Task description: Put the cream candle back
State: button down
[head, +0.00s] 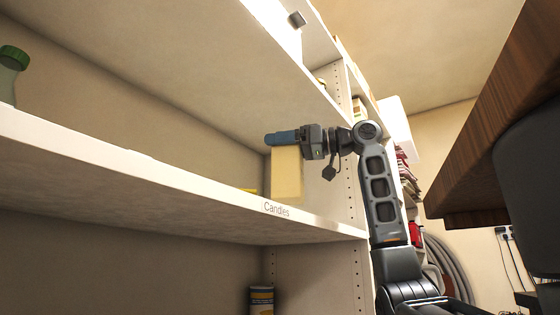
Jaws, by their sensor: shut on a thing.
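The cream candle (287,175) is a pale, upright block in the head view, right of the middle. My gripper (281,138) is shut on its top, with the blue finger lying across it. The candle is at the right end of the middle shelf (150,172), just above the front-edge label "Candles" (277,209). Its lower end meets the shelf edge in the picture; I cannot tell whether it rests on the board or hangs just above it.
A green-capped bottle (10,72) stands far left on the same shelf. A can (262,299) stands on the shelf below. A wooden top (500,120) juts in at right.

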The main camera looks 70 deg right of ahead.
aim_at(280, 162)
jog(key=shift+f, duration=2.05)
grip_release()
jog(key=shift+f, duration=0.15)
jog(key=shift+p, duration=0.3)
jog(key=s+d+b, duration=0.1)
jog(key=s+b, duration=0.2)
jog(key=s, duration=0.8)
jog(key=shift+s+d, duration=0.4)
